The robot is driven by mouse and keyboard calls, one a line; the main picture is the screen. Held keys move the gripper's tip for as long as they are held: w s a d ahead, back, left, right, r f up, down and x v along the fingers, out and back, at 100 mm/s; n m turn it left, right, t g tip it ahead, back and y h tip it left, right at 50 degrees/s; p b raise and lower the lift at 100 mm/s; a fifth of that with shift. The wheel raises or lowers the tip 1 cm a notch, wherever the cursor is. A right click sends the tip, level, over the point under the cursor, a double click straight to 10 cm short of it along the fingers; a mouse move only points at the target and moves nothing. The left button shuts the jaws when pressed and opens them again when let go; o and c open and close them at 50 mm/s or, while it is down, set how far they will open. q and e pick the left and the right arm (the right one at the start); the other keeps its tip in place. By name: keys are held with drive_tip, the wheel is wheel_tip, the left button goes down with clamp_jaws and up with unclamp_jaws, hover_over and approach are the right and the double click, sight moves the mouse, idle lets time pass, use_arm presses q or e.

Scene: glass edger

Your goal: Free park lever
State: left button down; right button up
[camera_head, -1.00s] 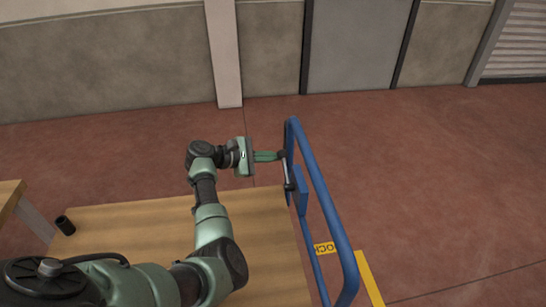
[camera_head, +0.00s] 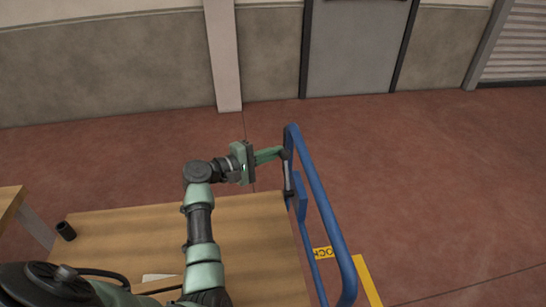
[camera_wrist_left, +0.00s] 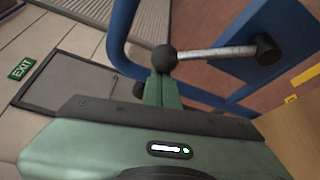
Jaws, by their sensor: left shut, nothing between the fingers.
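The park lever (camera_wrist_left: 215,53) is a short metal rod with a black ball knob (camera_wrist_left: 164,58) at one end and a black pivot (camera_wrist_left: 267,48) at the other. It is mounted on the blue tube frame (camera_head: 325,205), and in the head view the lever (camera_head: 288,176) stands along the frame's far left side. My left gripper (camera_head: 278,152) is shut and empty. Its green fingers (camera_wrist_left: 161,88) reach the ball knob, which hides their tips in the left wrist view. I cannot tell whether they touch it. My right gripper is in neither view.
A wooden table (camera_head: 255,225) lies below my left arm, with a black cup (camera_head: 66,231) at its left edge. A yellow sign (camera_head: 323,253) hangs on the frame. Red floor (camera_head: 440,180) is open to the right. A grey door (camera_head: 355,45) is behind.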

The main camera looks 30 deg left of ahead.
use_arm(q)
drive_tip(key=shift+s+d+r+m+t, duration=0.5)
drive_tip(key=shift+s+d+r+m, duration=0.4)
drive_tip(key=shift+s+r+m, duration=0.15)
drive_tip(key=shift+s+f, duration=0.1)
drive_tip(key=shift+d, duration=0.1)
drive_tip(key=shift+s+a+f+b, duration=0.2)
drive_tip(key=shift+s+a+b, duration=0.2)
drive_tip(key=shift+s, duration=0.1)
drive_tip(key=b, duration=0.1)
approach(281, 154)
drive_tip(key=shift+w+r, duration=0.1)
drive_tip(key=shift+w, duration=0.4)
